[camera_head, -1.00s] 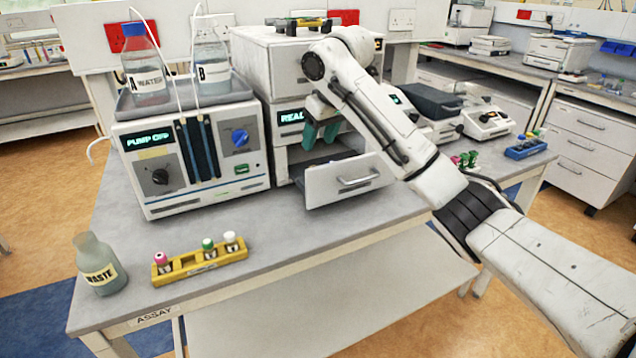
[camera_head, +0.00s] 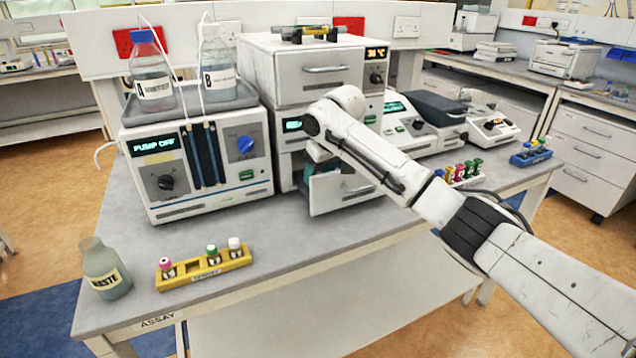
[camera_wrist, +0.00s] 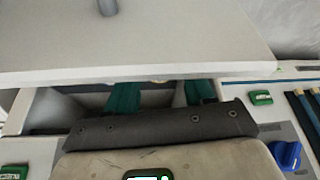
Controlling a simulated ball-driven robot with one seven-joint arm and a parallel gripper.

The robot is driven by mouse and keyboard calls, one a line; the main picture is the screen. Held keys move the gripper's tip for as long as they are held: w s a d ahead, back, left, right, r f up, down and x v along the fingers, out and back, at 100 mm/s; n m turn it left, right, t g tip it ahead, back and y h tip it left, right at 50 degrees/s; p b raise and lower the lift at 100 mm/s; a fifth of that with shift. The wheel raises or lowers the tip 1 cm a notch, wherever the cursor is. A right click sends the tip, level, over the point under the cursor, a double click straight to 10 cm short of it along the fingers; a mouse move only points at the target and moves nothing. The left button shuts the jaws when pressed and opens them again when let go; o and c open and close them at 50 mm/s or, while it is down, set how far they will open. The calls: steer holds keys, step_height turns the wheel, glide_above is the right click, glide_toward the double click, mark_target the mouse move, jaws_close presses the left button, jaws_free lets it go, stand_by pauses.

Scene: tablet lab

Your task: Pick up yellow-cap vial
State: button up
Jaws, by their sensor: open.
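My gripper (camera_wrist: 160,96) is open, with its two teal fingers reaching down into the open drawer (camera_head: 352,192), behind the drawer's front panel (camera_wrist: 190,45). In the head view one teal finger (camera_head: 325,167) shows at the drawer opening, mostly behind my arm. A small pale brownish spot shows between the fingers at the panel's edge; I cannot tell what it is. No yellow-cap vial shows clearly in the drawer, and most of its inside is hidden. A small yellowish cap seems to show in the blue rack (camera_head: 532,158) at the right, too small to be sure.
A yellow rack (camera_head: 190,279) with pink, green and white caps stands front left beside the waste bottle (camera_head: 104,270). The pump unit (camera_head: 197,165) is left of the drawer. More vials (camera_head: 462,172) stand right of my arm.

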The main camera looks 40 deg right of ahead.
jaws_close()
stand_by(0.5)
